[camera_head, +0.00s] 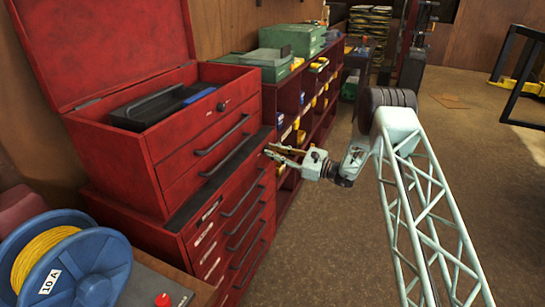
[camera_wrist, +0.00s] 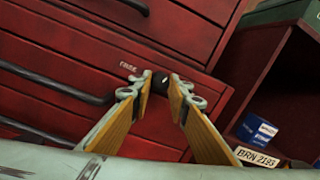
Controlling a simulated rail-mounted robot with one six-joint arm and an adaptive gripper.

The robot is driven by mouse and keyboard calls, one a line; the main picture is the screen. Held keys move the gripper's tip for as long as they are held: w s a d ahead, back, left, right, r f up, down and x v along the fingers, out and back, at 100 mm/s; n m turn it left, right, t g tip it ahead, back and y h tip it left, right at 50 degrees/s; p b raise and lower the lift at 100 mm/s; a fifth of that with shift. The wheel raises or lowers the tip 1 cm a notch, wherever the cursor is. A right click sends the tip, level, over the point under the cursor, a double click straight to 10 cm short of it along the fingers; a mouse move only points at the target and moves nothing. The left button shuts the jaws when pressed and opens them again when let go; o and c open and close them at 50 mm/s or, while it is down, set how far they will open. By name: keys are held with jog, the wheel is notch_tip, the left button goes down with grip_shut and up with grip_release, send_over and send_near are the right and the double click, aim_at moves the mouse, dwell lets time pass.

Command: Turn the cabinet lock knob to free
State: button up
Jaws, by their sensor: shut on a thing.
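The lock knob (camera_wrist: 158,83) is a small black round knob on the red front of the lower cabinet (camera_wrist: 60,65), with a small white mark on its face. My gripper (camera_wrist: 160,87) has one finger at each side of it and is shut on it. A small white label, too small to read surely, lies left of the knob. In the head view my gripper (camera_head: 271,153) reaches the upper right of the cabinet front (camera_head: 232,215), and the knob there is hidden behind the fingers. How far the knob is turned is hard to tell.
A red top chest (camera_head: 165,140) with its lid open and a black tray (camera_head: 163,107) inside stands on the cabinet; it has its own black knob (camera_head: 221,106). Dark drawer handles stick out. A red shelf (camera_head: 290,115) stands beside it.

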jog(key=shift+n+g+b, duration=0.3)
jog(key=shift+n+b, duration=1.3)
jog(key=shift+n, duration=0.8)
jog(key=o, duration=0.8)
jog(key=shift+o, duration=0.2)
jog(key=shift+d, duration=0.1)
jog(key=v, duration=1.1)
jog(key=shift+d, duration=0.35)
jog(key=shift+s+f, duration=0.1)
jog(key=shift+s, duration=0.05)
